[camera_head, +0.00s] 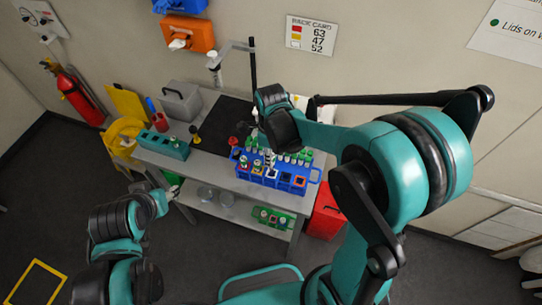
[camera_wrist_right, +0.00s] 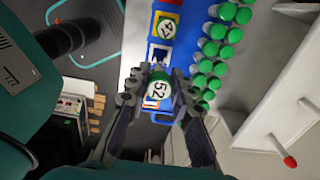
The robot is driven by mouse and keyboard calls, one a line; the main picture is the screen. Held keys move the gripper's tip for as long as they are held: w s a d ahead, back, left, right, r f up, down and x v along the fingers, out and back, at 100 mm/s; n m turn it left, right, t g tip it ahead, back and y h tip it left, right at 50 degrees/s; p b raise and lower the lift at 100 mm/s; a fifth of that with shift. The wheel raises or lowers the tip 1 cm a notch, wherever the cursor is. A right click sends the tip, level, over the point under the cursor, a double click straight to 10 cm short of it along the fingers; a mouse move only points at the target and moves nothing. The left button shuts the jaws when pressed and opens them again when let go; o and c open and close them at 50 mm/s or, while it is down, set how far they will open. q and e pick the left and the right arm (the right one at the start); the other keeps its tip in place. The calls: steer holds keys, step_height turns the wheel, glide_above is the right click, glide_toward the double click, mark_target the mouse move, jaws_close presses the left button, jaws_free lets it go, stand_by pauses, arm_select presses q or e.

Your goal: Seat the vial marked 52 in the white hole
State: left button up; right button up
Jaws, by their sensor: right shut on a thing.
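My right gripper (camera_wrist_right: 158,88) is shut on the vial marked 52 (camera_wrist_right: 158,89), whose round white label faces the wrist camera. In the head view the right gripper (camera_head: 268,153) is above the blue rack (camera_head: 312,180). The white hole (camera_wrist_right: 160,54) shows empty in the wrist view, just beyond the held vial; the vial appears apart from it. A vial marked 47 (camera_wrist_right: 168,27) sits in the yellow-edged hole beside it. How far the vial's lower end is from the rack is hidden.
A rack card (camera_head: 311,35) on the wall lists 63, 47 and 52. A red box (camera_head: 326,212) stands right of the bench.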

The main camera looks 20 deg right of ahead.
steer(key=shift+f+b, duration=2.95)
steer(key=shift+f, duration=0.35)
stand_by(3.0)
steer(key=o, duration=0.9)
steer(key=shift+o, duration=0.2)
steer(key=shift+r, duration=0.1)
step_height(320, 180, up, 12)
steer(key=shift+f, duration=0.1)
